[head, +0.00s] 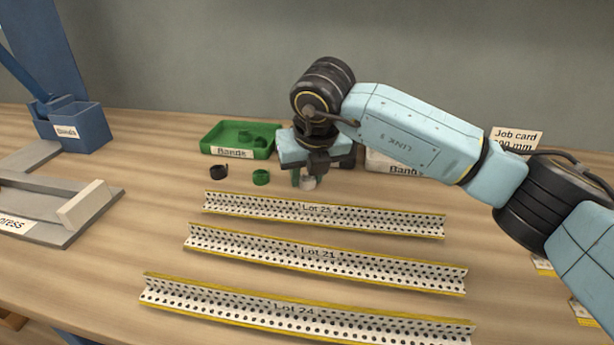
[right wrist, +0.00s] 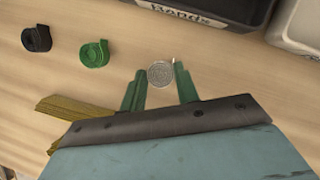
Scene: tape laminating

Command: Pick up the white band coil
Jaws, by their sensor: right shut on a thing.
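The white band coil (head: 308,184) is at the tips of my right gripper (head: 304,180) in the head view, low over the table behind the perforated strips. In the right wrist view the coil (right wrist: 160,74) is a pale spiral disc between the two green fingers of my right gripper (right wrist: 160,78). The gripper is shut on it. I cannot tell whether the coil still touches the table. A black coil (head: 219,172) and a green coil (head: 261,177) lie to its left on the table. My left gripper is not in view.
A green tray (head: 206,145) labelled "Bands" holds green coils. A white tray (head: 378,163) is partly hidden behind my right arm. Several perforated strips (head: 322,215) with lot labels lie in front. A grey press (head: 60,232) and blue box (head: 80,130) stand left.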

